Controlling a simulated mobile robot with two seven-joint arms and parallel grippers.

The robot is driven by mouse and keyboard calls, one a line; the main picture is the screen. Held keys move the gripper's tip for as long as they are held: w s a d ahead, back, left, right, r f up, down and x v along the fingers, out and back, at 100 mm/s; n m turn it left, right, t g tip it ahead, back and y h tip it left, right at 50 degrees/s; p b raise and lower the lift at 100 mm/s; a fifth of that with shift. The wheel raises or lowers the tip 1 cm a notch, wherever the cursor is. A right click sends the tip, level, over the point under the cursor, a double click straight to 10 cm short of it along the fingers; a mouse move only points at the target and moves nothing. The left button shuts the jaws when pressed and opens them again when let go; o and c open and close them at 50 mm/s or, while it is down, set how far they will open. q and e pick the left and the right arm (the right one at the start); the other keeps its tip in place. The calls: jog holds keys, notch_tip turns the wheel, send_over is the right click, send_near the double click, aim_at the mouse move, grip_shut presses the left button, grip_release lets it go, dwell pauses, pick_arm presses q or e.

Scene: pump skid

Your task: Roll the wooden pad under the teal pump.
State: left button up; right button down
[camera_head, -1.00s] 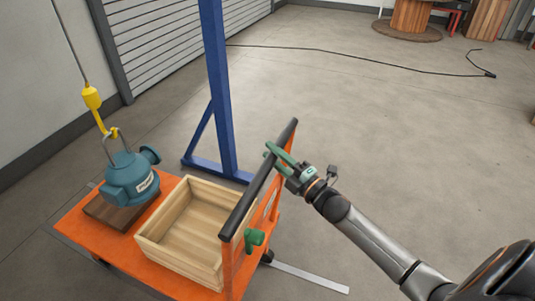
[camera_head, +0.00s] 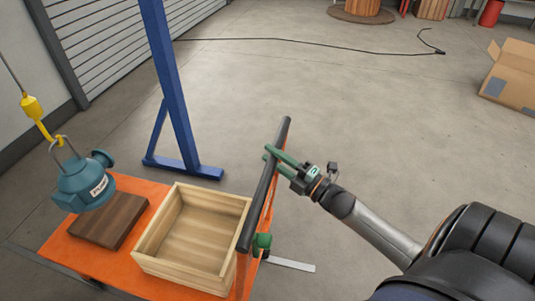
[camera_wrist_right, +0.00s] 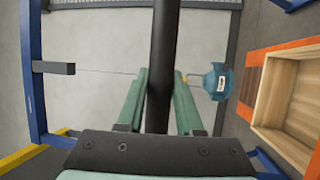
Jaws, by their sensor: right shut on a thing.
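The teal pump (camera_head: 84,186) hangs at the left from a yellow hook (camera_head: 34,107). The brown wooden pad (camera_head: 112,221) lies on the orange cart (camera_head: 115,270), and the pump covers its far left part in the head view. The wrist view shows a narrow gap between the pump (camera_wrist_right: 217,82) and the pad (camera_wrist_right: 250,80). My right gripper (camera_head: 271,156) is shut on the cart's black handle bar (camera_head: 263,190); the bar also passes between its green fingers (camera_wrist_right: 160,76) in the wrist view.
An open wooden crate (camera_head: 150,256) sits on the cart beside the pad. A blue post (camera_head: 168,80) with a floor foot stands just behind the cart. A black cable (camera_head: 300,44) crosses the floor at the back, and a cardboard box (camera_head: 510,78) stands at right. The middle floor is clear.

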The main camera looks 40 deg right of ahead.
dwell(0.3)
jog(key=c, duration=0.6)
grip_release()
jog(key=b+v, duration=0.1)
jog(key=v, duration=1.1)
jog(key=shift+s, duration=0.2)
